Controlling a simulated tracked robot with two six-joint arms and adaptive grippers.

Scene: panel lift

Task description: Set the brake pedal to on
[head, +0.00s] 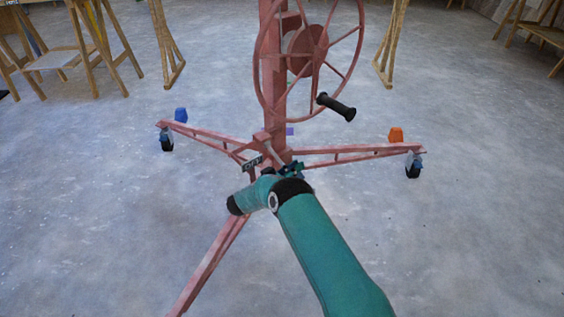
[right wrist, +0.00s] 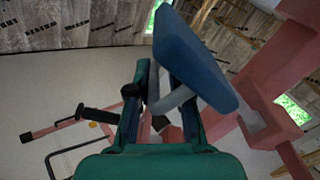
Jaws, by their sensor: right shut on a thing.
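The pink panel lift (head: 275,85) stands upright ahead of me on its spread legs. My right arm reaches to the foot of its post, and my right gripper (head: 291,170) is small and partly hidden there in the head view. In the right wrist view, a blue pedal-like pad (right wrist: 195,62) on a grey stem stands at the fingers. My right gripper (right wrist: 160,105) appears shut on this brake pedal, at its stem. The pad is tilted in that view; I cannot tell whether it is set on or off. My left gripper is not in view.
The lift's large wheel (head: 264,82) with its black handle (head: 336,106) stands above my right arm. Wooden trestles (head: 165,50) stand behind. The floor on both sides is clear.

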